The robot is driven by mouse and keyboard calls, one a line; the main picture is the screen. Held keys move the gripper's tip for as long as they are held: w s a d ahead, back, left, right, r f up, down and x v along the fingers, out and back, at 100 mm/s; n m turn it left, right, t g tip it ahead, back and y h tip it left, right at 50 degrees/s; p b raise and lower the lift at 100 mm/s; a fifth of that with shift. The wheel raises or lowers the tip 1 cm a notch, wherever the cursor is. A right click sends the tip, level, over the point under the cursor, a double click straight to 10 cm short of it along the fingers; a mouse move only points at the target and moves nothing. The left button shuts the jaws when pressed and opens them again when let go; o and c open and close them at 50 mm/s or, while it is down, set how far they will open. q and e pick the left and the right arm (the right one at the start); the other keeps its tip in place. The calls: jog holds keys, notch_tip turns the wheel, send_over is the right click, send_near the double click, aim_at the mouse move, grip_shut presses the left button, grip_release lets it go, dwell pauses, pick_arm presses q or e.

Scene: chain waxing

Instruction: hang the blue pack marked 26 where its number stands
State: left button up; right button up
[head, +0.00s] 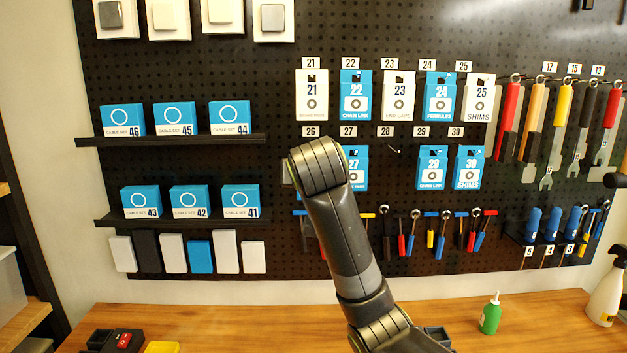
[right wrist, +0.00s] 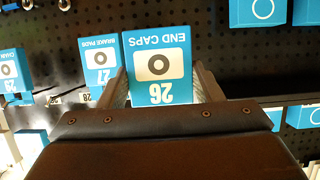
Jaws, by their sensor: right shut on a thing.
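The blue pack marked 26, END CAPS (right wrist: 157,50), is between the two fingers of my right gripper (right wrist: 160,84) in the right wrist view, where it appears upside down. The gripper is shut on it. In the head view my right arm reaches up to the pegboard and hides the pack and the gripper. The number label 26 (head: 311,131) shows on the board just above my wrist. The hook below that label is hidden, so I cannot tell whether the pack touches it. My left gripper is not in view.
Blue pack 27 (head: 358,165) hangs just right of my wrist, partly covered. Pack 21 (head: 311,97) hangs above. The hook under label 28 (head: 393,150) is empty. Shelves with blue boxes (head: 174,119) are at left; small tools (head: 447,228) hang below.

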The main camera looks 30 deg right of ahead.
jog(key=shift+w+d, duration=0.25)
jog(key=shift+w, duration=0.2)
jog(key=w+d+f, duration=0.1)
jog(key=w+d, duration=0.2)
jog(key=w, duration=0.3)
jog(key=shift+p, duration=0.3)
jog(key=shift+a, duration=0.1)
dwell(0.6)
jog(key=o, duration=1.1)
jog(key=shift+c, duration=0.2)
jog(key=p+v, duration=1)
jog(key=v, duration=0.7)
jog(key=shift+s, duration=0.15)
